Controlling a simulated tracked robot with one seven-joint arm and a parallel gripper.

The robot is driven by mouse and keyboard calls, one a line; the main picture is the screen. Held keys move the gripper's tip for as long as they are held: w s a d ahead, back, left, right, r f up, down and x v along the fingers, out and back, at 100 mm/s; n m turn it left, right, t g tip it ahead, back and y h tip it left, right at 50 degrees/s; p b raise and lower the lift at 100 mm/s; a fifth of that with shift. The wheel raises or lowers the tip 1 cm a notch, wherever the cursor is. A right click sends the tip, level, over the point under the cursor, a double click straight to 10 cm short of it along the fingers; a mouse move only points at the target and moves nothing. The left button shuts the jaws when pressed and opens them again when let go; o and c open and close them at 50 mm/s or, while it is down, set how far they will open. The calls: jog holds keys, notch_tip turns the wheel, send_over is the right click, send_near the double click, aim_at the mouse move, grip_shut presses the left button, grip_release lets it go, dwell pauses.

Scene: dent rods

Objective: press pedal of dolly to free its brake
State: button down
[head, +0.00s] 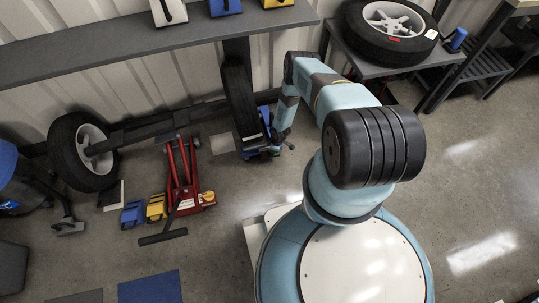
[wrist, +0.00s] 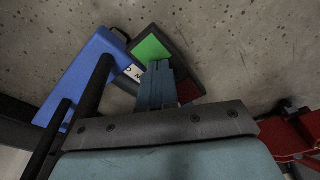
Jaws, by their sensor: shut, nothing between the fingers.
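The blue dolly (head: 247,152) stands on the floor under an upright black tyre (head: 238,98) in the head view. In the wrist view its blue frame (wrist: 82,75) runs along the left, with black bars beside it. The dolly's pedal (wrist: 151,48) is a dark plate with a green part and a dark red part, beside a partly covered white label (wrist: 133,72). My gripper (wrist: 159,66) is shut and empty, its teal fingertips over the middle of the pedal. I cannot tell whether they touch it. In the head view my gripper (head: 272,149) is at the dolly's near right end.
A red floor jack (head: 184,185) stands left of the dolly, with yellow (head: 156,208) and blue (head: 132,213) blocks beyond it. Another wheel (head: 83,150) is at the far left. A grey shelf (head: 150,40) hangs above. A low table (head: 405,72) holds a tyre at right. Floor at right is clear.

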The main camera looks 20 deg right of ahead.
notch_tip(320, 180, up, 7)
dwell(1.0)
dwell(0.4)
